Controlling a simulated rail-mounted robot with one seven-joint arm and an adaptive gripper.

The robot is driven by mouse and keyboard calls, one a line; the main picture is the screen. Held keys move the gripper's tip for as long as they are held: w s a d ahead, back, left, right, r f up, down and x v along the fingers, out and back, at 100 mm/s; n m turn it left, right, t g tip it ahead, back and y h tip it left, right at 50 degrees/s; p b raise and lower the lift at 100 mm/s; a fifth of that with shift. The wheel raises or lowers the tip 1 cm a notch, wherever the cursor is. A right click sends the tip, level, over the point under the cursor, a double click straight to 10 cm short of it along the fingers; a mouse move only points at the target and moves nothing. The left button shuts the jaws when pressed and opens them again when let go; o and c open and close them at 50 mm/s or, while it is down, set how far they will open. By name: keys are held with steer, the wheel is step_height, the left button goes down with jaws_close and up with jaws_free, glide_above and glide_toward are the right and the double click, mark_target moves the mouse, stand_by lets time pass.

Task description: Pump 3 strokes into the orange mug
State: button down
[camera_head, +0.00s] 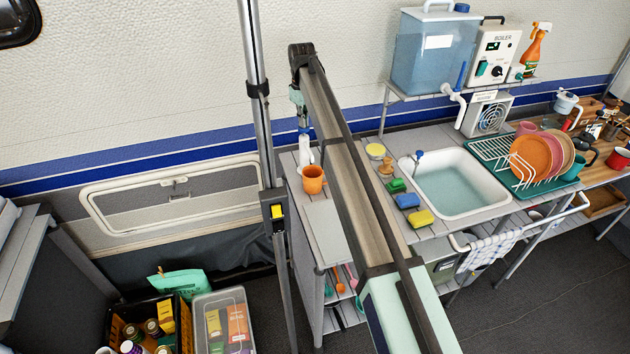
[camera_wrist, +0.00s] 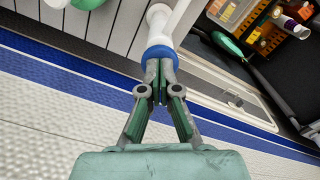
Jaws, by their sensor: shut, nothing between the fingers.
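The orange mug (camera_head: 313,180) stands upright on the grey slatted counter, left of my arm. A white pump bottle (camera_head: 305,153) with a blue top stands just behind it. In the wrist view the bottle's white part (camera_wrist: 158,17) and blue collar (camera_wrist: 159,53) lie straight ahead of my fingers. My gripper (camera_wrist: 160,72) is shut and empty, its fingertips over the blue top; whether they touch it I cannot tell. In the head view my gripper (camera_head: 302,122) is above the bottle. The mug cannot be made out in the wrist view.
Right of my arm are sponges (camera_head: 407,201), a sink (camera_head: 455,185) and a dish rack (camera_head: 520,170). A water tank (camera_head: 433,60) stands on a shelf behind. A crate (camera_head: 118,325) and a clear bin (camera_head: 222,300) are low at the left. The counter before the mug is clear.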

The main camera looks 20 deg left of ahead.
steer(key=shift+r+p, duration=0.8)
steer(key=shift+r, duration=1.2)
steer(key=shift+f, duration=0.3)
steer(key=shift+f+b, duration=0.65)
steer(key=shift+f, duration=1.65)
steer(key=shift+r+p, duration=1.15)
steer(key=shift+r, duration=1.5)
steer(key=shift+f, duration=0.2)
